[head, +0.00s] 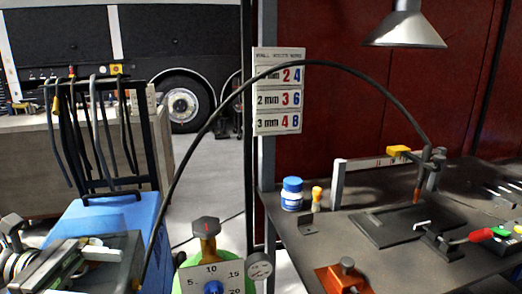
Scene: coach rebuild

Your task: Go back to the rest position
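Neither of my grippers shows in the head view, and I see no arm of mine that I am sure of. The task names no object. A dark workbench (330,248) fills the right side. A torch (428,165) with a black cable (328,64) stands at its far side. The cable arcs from there down to the lower left. A dark plate (378,228) lies on the bench beside a clamp with a red handle (482,236).
A blue-lidded jar (291,194), a small yellow-capped bottle (316,198) and an orange block (342,279) are on the bench. A dial panel (212,278) stands at bottom centre. A cable rack (105,130) is left. A lamp (405,27) hangs above. Floor (212,180) shows between.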

